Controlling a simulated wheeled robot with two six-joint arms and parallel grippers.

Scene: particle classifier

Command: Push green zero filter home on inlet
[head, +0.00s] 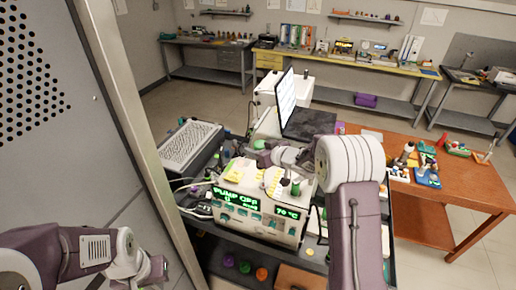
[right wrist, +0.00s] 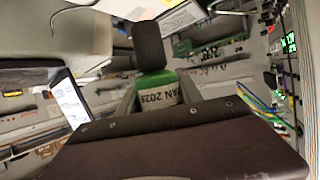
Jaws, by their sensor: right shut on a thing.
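The green filter (right wrist: 152,82) with a white date label sits between the fingers of my right gripper (right wrist: 160,100) in the right wrist view. The gripper is shut on it. A dark block (right wrist: 148,45) shows directly beyond the filter; I cannot tell whether they touch. In the head view my right gripper (head: 266,151) is above the back of the pale instrument (head: 255,222), with a bit of green at its tip. The inlet cannot be made out clearly. My left gripper (head: 152,270) is low at the left, its jaws unclear.
The instrument's display reads PUMP OFF and 70 °C. A green-topped part (head: 295,188) stands on its top. A laptop (head: 300,110) is behind, a grey ribbed box (head: 190,146) at left. An orange table (head: 450,190) with small items is at right. A metal panel (head: 75,110) fills the left.

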